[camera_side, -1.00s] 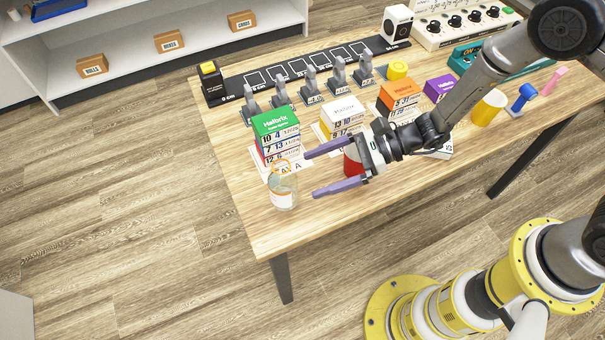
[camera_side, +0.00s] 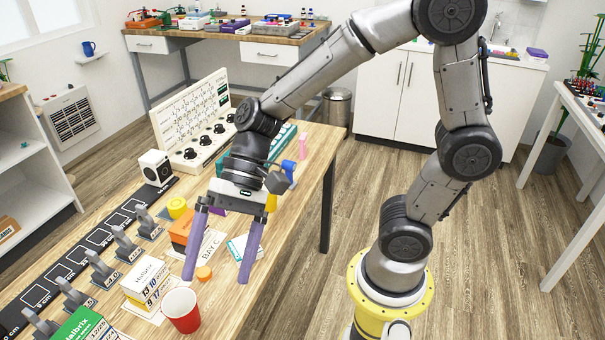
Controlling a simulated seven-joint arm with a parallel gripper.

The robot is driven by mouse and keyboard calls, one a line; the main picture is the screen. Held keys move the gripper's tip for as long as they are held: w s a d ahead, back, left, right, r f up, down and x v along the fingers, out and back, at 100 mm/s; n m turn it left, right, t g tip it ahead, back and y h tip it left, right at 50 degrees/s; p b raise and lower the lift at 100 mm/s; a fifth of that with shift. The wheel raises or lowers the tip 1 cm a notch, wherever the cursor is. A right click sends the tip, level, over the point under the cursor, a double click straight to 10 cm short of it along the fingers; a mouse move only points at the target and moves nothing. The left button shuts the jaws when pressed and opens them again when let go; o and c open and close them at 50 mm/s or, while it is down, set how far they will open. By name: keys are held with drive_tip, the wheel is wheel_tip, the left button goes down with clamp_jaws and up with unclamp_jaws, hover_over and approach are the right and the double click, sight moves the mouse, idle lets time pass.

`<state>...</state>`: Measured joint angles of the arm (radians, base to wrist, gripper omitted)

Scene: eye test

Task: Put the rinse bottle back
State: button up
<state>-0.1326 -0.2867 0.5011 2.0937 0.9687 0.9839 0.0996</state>
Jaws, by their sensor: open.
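The rinse bottle is not in view now; the table area beside the green-topped box stack (camera_side: 85,325), where a clear bottle with an orange ring stood earlier, is cut off at the lower frame edge. My gripper (camera_side: 215,280) is open, its two purple fingers spread and pointing down in the picture. I see nothing gripped between them. A small orange disc (camera_side: 204,273) shows between the fingers in the picture; I cannot tell what it is. A red cup (camera_side: 181,310) stands upright below the fingertips in the picture.
A white-topped box stack (camera_side: 147,281) and an orange box (camera_side: 181,232) stand left of the fingers. Grey clips (camera_side: 101,268) line a black ruled strip (camera_side: 70,269). A yellow cup (camera_side: 271,203) is partly behind my gripper. A switch panel (camera_side: 192,120) stands farther back.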

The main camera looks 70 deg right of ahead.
drive_tip(key=s+d+r+n+t+h, duration=0.2)
drive_tip(key=s+d+n+h, duration=0.1)
drive_tip(key=d, duration=0.6)
drive_tip(key=s+d+r+n+t+h, duration=0.3)
drive_tip(key=s+d+h, duration=0.2)
drive_tip(key=d, duration=0.4)
drive_tip(key=shift+s+d+r+n+t+h, duration=0.2)
drive_tip(key=shift+d+n+t+h, duration=0.1)
drive_tip(key=shift+d+n+h, duration=0.1)
